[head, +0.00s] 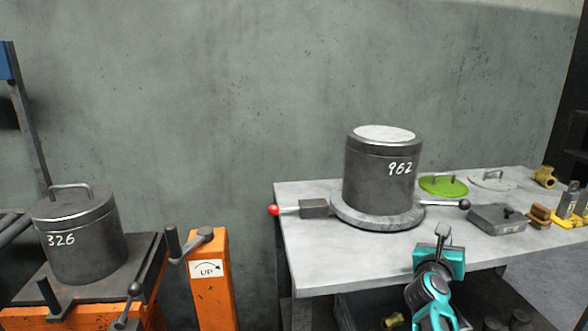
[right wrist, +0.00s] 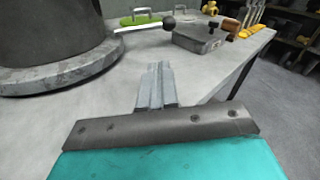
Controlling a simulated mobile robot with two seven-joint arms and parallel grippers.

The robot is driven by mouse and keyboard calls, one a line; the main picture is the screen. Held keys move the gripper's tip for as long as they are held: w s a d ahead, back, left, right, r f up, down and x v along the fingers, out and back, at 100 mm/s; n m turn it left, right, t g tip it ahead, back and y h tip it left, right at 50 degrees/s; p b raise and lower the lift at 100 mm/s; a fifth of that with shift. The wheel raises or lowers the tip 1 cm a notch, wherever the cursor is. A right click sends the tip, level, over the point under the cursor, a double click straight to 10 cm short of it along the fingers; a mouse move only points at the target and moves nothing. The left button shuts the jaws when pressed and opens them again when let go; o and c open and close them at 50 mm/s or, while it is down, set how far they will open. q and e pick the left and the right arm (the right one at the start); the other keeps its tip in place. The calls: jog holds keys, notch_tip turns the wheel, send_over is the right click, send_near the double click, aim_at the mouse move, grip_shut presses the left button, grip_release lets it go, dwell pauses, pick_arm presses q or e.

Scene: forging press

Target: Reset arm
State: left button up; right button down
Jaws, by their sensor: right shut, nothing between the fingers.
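My right gripper (head: 442,232) is at the front edge of the grey table (head: 320,268), on its teal arm. In the right wrist view my right gripper (right wrist: 156,72) has its two fingers together with nothing between them. It is apart from the dark cylinder marked 962 (head: 375,175), which stands on a round base plate (head: 378,220) on the table. The base plate also shows at the left in the right wrist view (right wrist: 70,75). My left gripper is in neither view.
Lever handles with a red knob (head: 273,210) and a black knob (head: 464,203) stick out beside the base plate. A green lid (head: 443,188), a grey lid (head: 492,182) and a grey block (head: 497,220) lie to the right. A cylinder marked 326 (head: 85,245) and an orange crank post (head: 212,290) stand left.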

jog(key=s+a+f+n+t+y+p, duration=0.15)
jog(key=s+a+f+n+y, duration=0.45)
jog(key=n, duration=0.9)
jog(key=s+a+f+n+t+y+p, duration=0.1)
jog(key=s+a+f+n+t+y, duration=0.15)
jog(key=s+a+n+y, duration=0.8)
jog(key=s+a+f+n+g+h, duration=0.1)
jog(key=s+a+f+n+g, duration=0.1)
jog(key=s+f+n, duration=0.3)
jog(key=s+a+f+n+g+h+p, duration=0.1)
jog(key=s+f+n+g, duration=0.3)
jog(key=s+n, duration=0.5)
jog(key=f+n+h, duration=0.1)
jog(key=n, duration=0.3)
jog(key=shift+s+a+g, duration=0.3)
jog(key=shift+a+g, duration=0.05)
jog(key=shift+g, duration=0.05)
jog(key=shift+h, duration=0.25)
jog(key=shift+w+a, duration=0.1)
